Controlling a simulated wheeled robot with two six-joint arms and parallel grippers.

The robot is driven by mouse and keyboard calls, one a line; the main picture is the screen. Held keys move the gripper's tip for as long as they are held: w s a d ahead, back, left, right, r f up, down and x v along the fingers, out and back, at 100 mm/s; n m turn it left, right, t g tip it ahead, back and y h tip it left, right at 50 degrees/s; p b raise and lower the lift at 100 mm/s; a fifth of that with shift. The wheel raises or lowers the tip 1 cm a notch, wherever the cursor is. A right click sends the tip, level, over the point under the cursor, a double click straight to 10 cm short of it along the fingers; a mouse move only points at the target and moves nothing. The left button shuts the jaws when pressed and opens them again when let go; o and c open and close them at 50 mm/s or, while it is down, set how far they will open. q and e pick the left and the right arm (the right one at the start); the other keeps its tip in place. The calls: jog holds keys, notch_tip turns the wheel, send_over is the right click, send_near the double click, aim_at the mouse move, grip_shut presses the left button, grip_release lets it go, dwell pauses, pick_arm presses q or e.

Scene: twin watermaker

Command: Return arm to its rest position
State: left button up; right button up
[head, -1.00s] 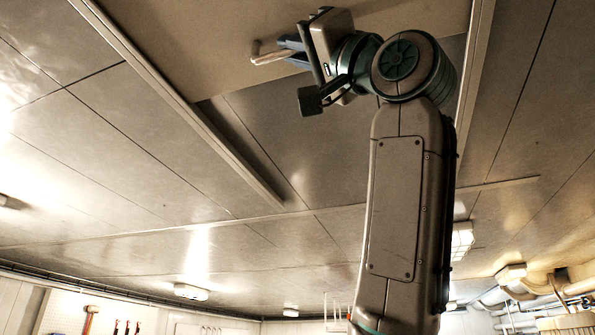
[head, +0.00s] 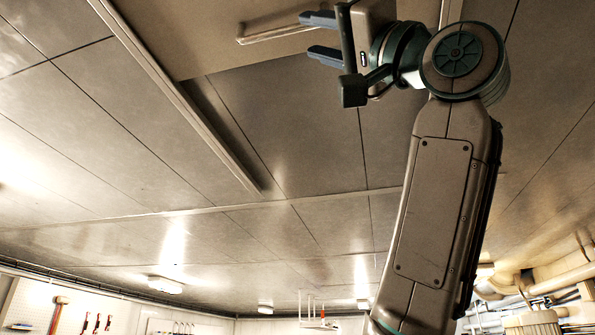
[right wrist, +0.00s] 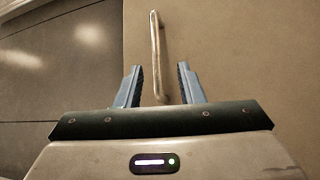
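My right gripper (head: 312,37) is raised high near the top of the head view, with its two blue fingers pointing left. The fingers are spread apart with nothing held between them. In the right wrist view the open fingers (right wrist: 160,85) point at a pale bar handle (right wrist: 155,50) on a flat tan panel (right wrist: 240,45). The handle's near end shows between the fingers in that picture; whether they touch it I cannot tell. The handle also shows in the head view (head: 275,36), left of the gripper. My left gripper is not in view.
Metal ceiling panels (head: 100,120) with a raised rail (head: 185,105) fill most of the head view. Tools hang on a pegboard (head: 30,300) at the lower left. Pipes (head: 560,280) run along the lower right. A ceiling lamp (head: 165,285) is lit.

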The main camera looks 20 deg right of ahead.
jog(key=shift+s+d+f, duration=0.3)
jog(key=shift+s+f, duration=0.1)
jog(key=shift+f, duration=0.1)
